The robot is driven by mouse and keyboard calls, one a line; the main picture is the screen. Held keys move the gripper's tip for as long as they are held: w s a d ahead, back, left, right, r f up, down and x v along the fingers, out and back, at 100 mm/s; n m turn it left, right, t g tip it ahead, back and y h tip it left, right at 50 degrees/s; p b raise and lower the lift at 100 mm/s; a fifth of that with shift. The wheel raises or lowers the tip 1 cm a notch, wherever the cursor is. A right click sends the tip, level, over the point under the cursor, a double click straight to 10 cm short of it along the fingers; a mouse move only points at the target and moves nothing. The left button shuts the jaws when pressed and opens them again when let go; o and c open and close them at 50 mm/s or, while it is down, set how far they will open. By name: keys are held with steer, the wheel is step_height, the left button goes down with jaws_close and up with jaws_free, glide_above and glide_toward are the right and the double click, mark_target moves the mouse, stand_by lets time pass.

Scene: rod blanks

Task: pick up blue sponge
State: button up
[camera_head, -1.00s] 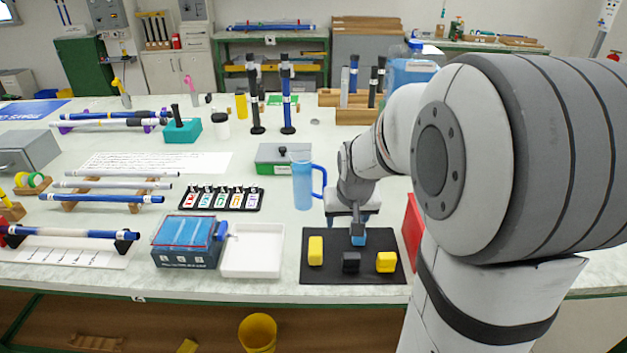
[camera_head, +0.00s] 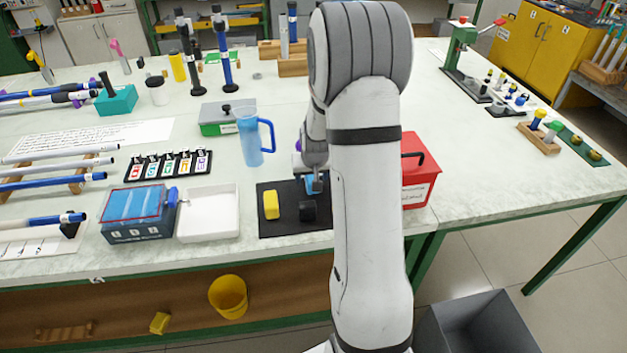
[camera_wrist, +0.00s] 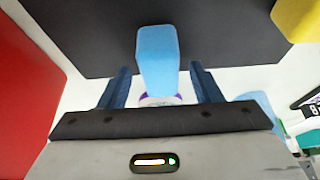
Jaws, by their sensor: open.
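The blue sponge (camera_wrist: 158,58) stands on the black mat (camera_wrist: 85,40) in the wrist view, between and just ahead of the fingertips of my gripper (camera_wrist: 160,88). The two blue fingers are open, one to each side of it, and I see no contact. In the head view the blue sponge (camera_head: 313,182) shows at the back of the black mat (camera_head: 264,224), partly hidden by my arm. My gripper there is mostly hidden behind my arm.
A yellow sponge (camera_head: 271,205) and a black block (camera_head: 308,211) share the mat. A red box (camera_head: 421,172) stands close right of my arm. A white tray (camera_head: 208,215) and a blue jug (camera_head: 249,138) are to the left.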

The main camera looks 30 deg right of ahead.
steer(key=shift+w+f, duration=0.1)
steer(key=shift+f, duration=0.2)
steer(key=c, duration=1)
step_height(320, 180, up, 10)
steer(key=shift+r, duration=0.1)
steer(key=shift+c, duration=0.3)
steer(key=o, duration=0.5)
steer(key=shift+c, duration=0.2)
steer(key=c, duration=0.3)
steer(key=shift+c, duration=0.4)
